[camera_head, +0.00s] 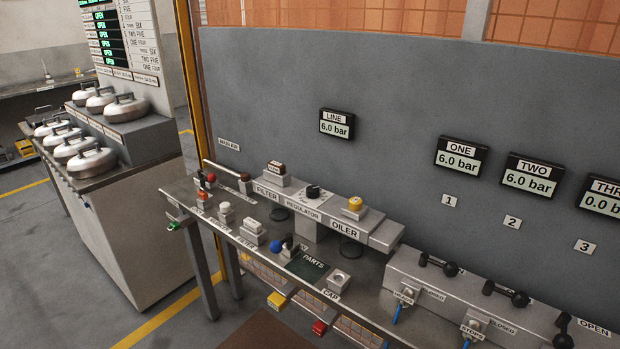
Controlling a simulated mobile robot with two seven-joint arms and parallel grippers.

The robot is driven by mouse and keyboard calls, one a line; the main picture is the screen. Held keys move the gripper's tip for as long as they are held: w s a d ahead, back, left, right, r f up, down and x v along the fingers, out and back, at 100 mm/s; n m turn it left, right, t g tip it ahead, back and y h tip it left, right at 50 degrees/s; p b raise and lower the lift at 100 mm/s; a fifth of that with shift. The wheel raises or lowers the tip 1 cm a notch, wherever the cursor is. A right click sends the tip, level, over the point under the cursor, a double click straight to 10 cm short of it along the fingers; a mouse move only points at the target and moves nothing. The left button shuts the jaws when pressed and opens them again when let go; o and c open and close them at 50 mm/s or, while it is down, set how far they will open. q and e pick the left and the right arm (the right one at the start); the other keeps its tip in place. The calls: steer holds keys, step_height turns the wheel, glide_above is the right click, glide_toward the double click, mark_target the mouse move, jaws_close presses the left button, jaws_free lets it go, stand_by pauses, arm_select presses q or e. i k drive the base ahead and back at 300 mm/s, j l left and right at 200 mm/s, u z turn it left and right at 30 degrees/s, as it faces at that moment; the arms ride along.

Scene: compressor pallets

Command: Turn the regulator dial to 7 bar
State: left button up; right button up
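The regulator dial (313,191) is a small black knob on a pale marked plate. It sits on the block labelled REGULATOR (303,212), between the FILTER and OILER blocks on the bench. The dial's markings and pointer are too small to read. The LINE display (337,124) on the grey wall above reads 6.0 bar. Neither of my grippers is in view, and nothing touches the dial.
The bench (365,292) holds a PARTS mat (308,265), a blue ball (276,246) and small fittings. Black-handled valves (438,265) stand at right. Displays ONE (460,157) and TWO (530,175) read 6.0 bar. A cabinet with metal lidded pots (92,160) stands left.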

mark_target(313, 192)
steer(key=i+j+z, duration=0.1)
steer(key=j, duration=0.25)
steer(key=i+j+z, duration=0.15)
steer(key=i+j, duration=0.15)
steer(key=i+j+z, duration=0.1)
steer(key=j, duration=0.35)
steer(key=i+j+z, duration=0.1)
steer(key=j, duration=0.3)
steer(key=i, duration=0.1)
